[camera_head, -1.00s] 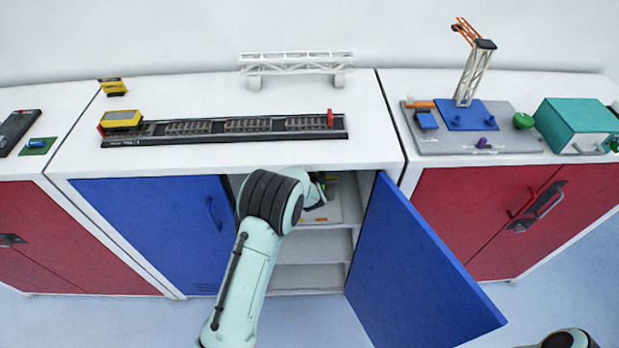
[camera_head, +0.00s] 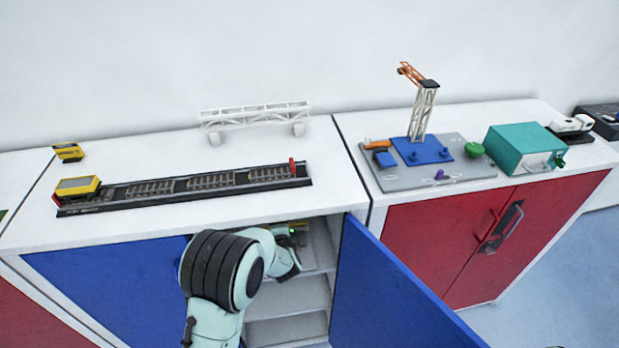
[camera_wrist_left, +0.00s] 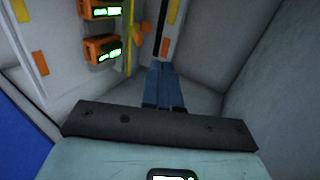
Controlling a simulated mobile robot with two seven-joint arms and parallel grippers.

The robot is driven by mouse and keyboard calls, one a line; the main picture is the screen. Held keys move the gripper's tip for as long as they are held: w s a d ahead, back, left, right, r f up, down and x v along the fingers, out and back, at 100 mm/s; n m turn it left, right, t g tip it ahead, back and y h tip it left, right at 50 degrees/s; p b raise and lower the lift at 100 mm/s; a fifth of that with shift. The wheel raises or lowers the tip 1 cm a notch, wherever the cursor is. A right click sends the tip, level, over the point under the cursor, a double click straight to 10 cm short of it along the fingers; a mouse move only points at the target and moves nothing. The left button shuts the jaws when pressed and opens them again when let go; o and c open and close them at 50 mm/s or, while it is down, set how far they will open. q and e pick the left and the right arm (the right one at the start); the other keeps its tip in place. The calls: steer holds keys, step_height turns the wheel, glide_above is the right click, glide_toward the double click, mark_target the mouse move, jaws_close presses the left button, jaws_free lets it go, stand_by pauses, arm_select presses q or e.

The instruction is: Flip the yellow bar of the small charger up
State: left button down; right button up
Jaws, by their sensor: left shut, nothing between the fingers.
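My left arm reaches into the open middle cabinet in the head view, and its own links hide the fingertips there. In the left wrist view my left gripper (camera_wrist_left: 165,72) is shut and empty, with its fingers pointing into the cabinet. Left of the fingers are two orange units with green displays, an upper one (camera_wrist_left: 102,9) and a lower one (camera_wrist_left: 101,48). A thin yellow bar (camera_wrist_left: 130,35) stands between these units and the fingers, apart from the fingertips. I cannot tell which unit is the small charger. My right gripper is out of view.
The blue cabinet door (camera_head: 390,285) stands open to the right of my arm. Cabinet shelves (camera_head: 290,297) show below it. An orange piece (camera_wrist_left: 165,46) lies just beyond the fingertips. On the counter stand a track (camera_head: 185,188) and a white truss (camera_head: 255,115).

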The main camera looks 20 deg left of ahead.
arm_select(q)
steer(key=s+d+f+n+g+h, duration=0.2)
steer(key=s+d+f+n+g, duration=0.1)
steer(key=s+f, duration=0.6)
steer(key=s+d+f+n+g+h, duration=0.35)
steer(key=s+f, duration=0.35)
steer(key=f, duration=0.5)
steer(key=s+d+f+n+g+h, duration=0.2)
steer(key=s+d+n, duration=0.2)
steer(key=s, duration=0.6)
steer(key=s+d+f+n+g+h, duration=0.2)
steer(key=s+d+n, duration=0.3)
steer(key=s, duration=0.5)
steer(key=shift+d+f+g+h, duration=0.35)
steer(key=shift+d+f, duration=0.35)
steer(key=shift+d, duration=0.5)
